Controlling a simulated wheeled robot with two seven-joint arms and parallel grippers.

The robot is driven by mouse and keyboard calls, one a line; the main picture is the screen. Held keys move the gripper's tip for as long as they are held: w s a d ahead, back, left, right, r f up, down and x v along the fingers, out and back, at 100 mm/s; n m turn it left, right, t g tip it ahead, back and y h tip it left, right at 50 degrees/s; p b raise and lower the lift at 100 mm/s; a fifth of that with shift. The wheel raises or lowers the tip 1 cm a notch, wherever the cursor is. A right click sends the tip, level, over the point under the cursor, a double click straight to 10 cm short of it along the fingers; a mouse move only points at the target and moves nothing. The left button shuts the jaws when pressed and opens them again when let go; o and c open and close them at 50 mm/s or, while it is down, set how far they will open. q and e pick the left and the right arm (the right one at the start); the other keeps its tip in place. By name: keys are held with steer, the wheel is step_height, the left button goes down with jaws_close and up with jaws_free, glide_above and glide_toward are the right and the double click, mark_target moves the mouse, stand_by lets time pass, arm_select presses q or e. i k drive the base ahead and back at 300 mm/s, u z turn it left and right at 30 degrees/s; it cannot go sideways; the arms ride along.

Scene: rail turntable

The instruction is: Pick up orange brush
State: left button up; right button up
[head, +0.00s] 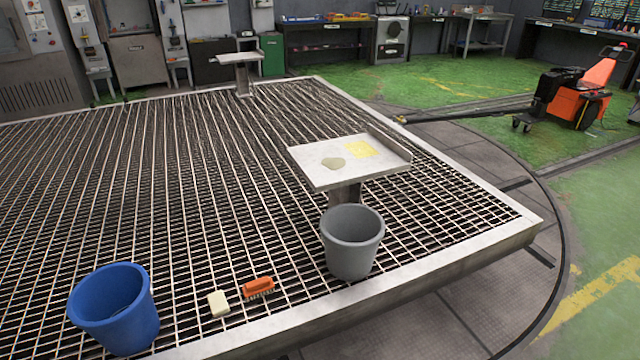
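The orange brush (258,286) lies on the metal grating (200,200) near its front edge, in the lower middle of the head view. Its orange back faces up and its bristles face down toward the front. A cream-coloured block (218,303) lies just to its left, a small gap apart. Neither of my grippers shows in the head view, so I cannot see whether they are open or shut.
A blue bucket (115,308) stands left of the brush and a grey bucket (352,242) stands to its right. A pale frame (390,287) edges the grating.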

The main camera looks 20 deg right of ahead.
mark_target(251, 289)
steer(key=u, duration=0.35)
steer(key=i, duration=1.05)
steer(key=u, duration=0.1)
